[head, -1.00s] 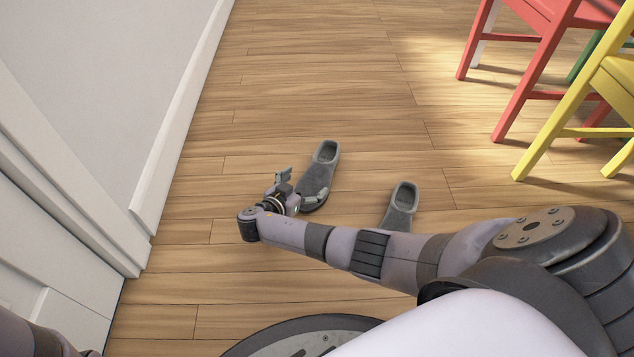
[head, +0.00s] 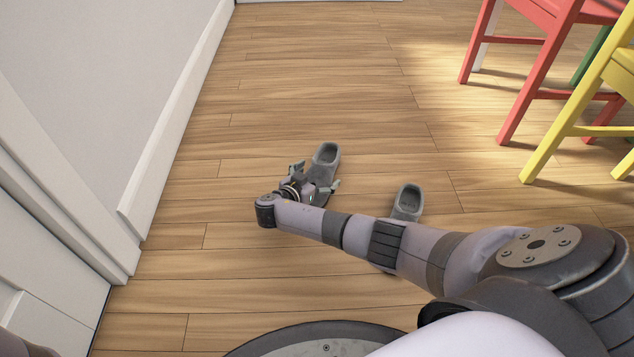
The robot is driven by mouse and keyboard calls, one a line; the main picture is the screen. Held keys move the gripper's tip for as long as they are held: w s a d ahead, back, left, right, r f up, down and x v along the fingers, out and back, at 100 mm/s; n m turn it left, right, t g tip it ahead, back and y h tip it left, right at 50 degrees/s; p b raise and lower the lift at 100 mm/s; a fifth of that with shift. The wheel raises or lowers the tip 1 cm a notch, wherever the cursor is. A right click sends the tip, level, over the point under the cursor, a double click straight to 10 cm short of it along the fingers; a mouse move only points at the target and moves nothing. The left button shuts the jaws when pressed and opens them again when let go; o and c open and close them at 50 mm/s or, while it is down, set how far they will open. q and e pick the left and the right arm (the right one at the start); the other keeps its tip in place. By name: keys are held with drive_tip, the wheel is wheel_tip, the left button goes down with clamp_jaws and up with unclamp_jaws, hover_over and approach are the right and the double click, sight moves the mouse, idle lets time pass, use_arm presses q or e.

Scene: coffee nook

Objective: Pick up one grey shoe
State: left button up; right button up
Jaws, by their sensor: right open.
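Two grey shoes lie on the wooden floor in the head view. The left grey shoe (head: 324,162) has its open heel end showing; its nearer part is hidden behind my right gripper. The right grey shoe (head: 408,201) lies to the right, partly covered by my right forearm. My right gripper (head: 316,178) is open, with its fingers spread to either side of the left shoe's near part. I cannot tell whether they touch it. My left gripper is not in view.
A white wall with a baseboard (head: 172,130) runs along the left. A red chair (head: 521,80) and a yellow chair (head: 567,115) stand at the upper right. The wooden floor (head: 330,70) beyond the shoes is clear.

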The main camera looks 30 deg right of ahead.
drive_tip(key=c, duration=1.5)
